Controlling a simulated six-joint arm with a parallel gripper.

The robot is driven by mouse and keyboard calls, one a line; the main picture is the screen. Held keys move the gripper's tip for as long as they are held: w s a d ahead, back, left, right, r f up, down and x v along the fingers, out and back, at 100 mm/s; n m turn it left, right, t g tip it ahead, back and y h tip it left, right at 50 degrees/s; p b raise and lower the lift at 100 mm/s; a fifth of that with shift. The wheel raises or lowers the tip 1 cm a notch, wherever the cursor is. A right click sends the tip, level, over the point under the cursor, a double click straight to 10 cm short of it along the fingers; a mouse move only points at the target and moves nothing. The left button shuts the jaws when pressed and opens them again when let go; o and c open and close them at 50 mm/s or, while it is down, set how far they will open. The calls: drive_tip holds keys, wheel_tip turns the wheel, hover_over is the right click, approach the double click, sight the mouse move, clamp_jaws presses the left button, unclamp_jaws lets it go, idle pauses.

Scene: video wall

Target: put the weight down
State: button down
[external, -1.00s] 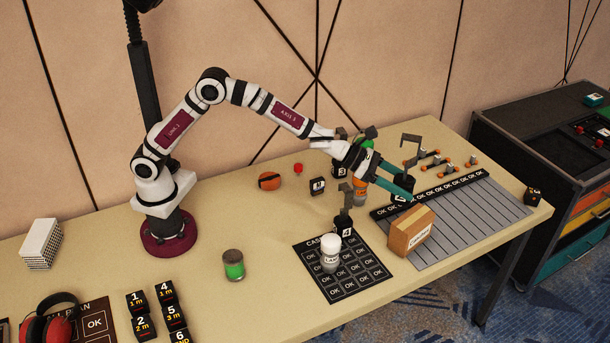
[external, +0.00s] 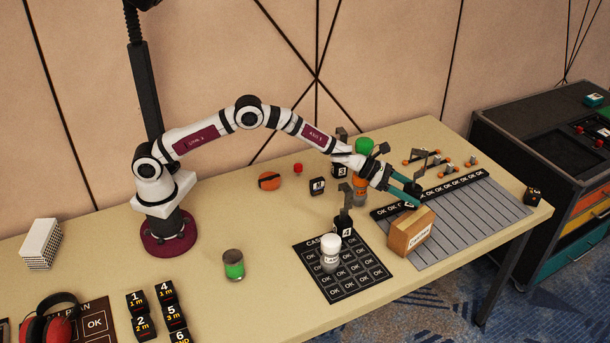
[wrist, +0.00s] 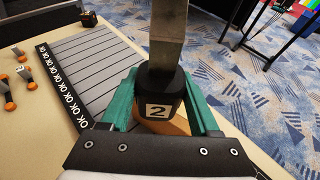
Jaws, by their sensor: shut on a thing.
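My gripper (external: 408,191) has green-teal fingers shut on a black weight labelled 2, with a flat grey metal stem (external: 420,165). In the wrist view the weight (wrist: 158,103) sits between both fingers, stem up. In the external view it is by the top of a brown cardboard box (external: 412,232), over the near part of the grey striped OK mat (external: 470,215). Some orange-brown surface shows beneath it in the wrist view. I cannot tell whether the weight touches the box or mat.
Weight 4 (external: 344,226) and a white jar (external: 331,252) stand on a dark OK grid mat (external: 354,283).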

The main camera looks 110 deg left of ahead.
drive_tip(key=shift+f, duration=1.05)
drive_tip(key=shift+f, duration=0.1)
drive_tip(key=shift+c, duration=0.6)
unclamp_jaws()
drive_tip(key=shift+f, duration=0.15)
